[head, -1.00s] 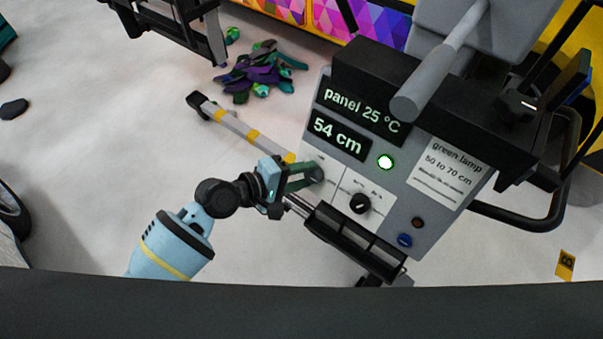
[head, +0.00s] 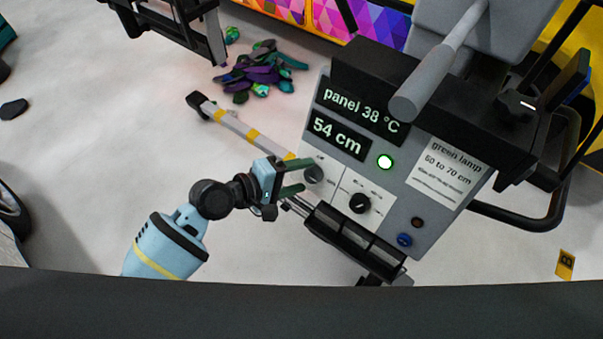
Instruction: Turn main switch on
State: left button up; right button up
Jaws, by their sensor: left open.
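The grey control panel (head: 405,208) stands right of centre. Its displays read "panel 38 °C" and "54 cm", and a round lamp (head: 385,162) glows white-green. A dark round knob (head: 313,174) sits on the white plate at the panel's left; its label is too small to read, and a gripper finger partly overlaps it. A second black knob (head: 360,203) is to its right. My left gripper (head: 297,180) is open beside the left knob, with its green fingers pointing right and nothing between them. I cannot tell whether a finger touches the knob. My right gripper is out of view.
A striped white-and-yellow bar (head: 238,127) extends left from the panel. A black slatted bracket (head: 352,240) is below it. A grey handle bar (head: 440,62) overhangs the panel. Vinyl scraps (head: 262,73) lie on the floor. Left floor is mostly clear.

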pick_arm(q)
jog(key=v, duration=0.6)
jog(key=shift+a, duration=0.25)
jog(key=shift+s+r, duration=0.1)
jog(key=shift+r, duration=0.1)
